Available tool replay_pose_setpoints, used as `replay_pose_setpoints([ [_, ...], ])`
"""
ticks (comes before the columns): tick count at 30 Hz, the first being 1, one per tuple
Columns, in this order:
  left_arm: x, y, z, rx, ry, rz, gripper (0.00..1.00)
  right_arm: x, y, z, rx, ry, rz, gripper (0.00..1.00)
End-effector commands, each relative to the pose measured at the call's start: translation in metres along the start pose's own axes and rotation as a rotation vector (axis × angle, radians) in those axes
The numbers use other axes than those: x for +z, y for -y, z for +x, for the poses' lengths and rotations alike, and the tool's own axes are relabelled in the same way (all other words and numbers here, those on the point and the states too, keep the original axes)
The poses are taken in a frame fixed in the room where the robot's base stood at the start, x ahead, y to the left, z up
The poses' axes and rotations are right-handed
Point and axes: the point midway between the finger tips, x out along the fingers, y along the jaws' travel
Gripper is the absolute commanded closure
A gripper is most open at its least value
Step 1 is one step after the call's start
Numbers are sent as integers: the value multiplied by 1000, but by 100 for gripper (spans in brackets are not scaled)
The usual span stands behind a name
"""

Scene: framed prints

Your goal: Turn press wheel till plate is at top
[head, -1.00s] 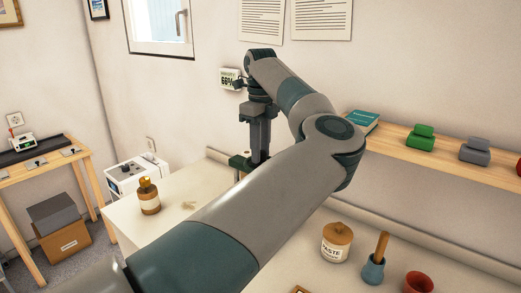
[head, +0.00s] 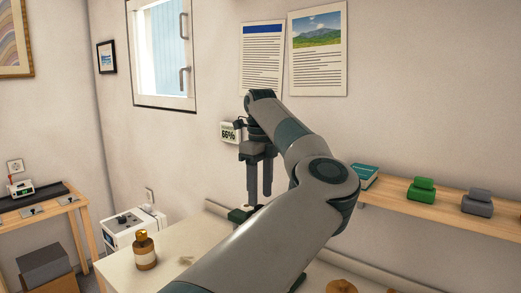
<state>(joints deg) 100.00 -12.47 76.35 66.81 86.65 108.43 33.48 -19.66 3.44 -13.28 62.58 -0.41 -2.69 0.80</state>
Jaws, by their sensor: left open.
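My left gripper (head: 260,198) hangs fingers down near the back wall, above the back part of the pale worktop (head: 123,268). Its two dark fingers are apart with nothing visible between them. A small dark green part (head: 240,213) shows on the worktop just below the fingertips, mostly hidden behind my left arm. I cannot tell whether it belongs to the press. No press wheel or plate can be made out. My right gripper is not in view.
A brown bottle (head: 145,252) stands on the worktop left of my arm.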

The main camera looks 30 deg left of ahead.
Motion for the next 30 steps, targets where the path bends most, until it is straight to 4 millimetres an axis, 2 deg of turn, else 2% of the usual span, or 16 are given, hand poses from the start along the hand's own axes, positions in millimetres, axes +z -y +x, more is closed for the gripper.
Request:
replay_pose_setpoints([
  [7,1,0,-50,-3,1,2,54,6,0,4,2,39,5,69],
  [13,0,0,-92,-3,-1,2,54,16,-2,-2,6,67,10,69],
  [18,0,0,-119,-2,-1,2,54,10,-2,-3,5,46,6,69],
  [24,0,0,-133,-1,0,1,54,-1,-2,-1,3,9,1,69],
  [30,0,0,-135,-1,0,0,54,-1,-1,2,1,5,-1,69],
])
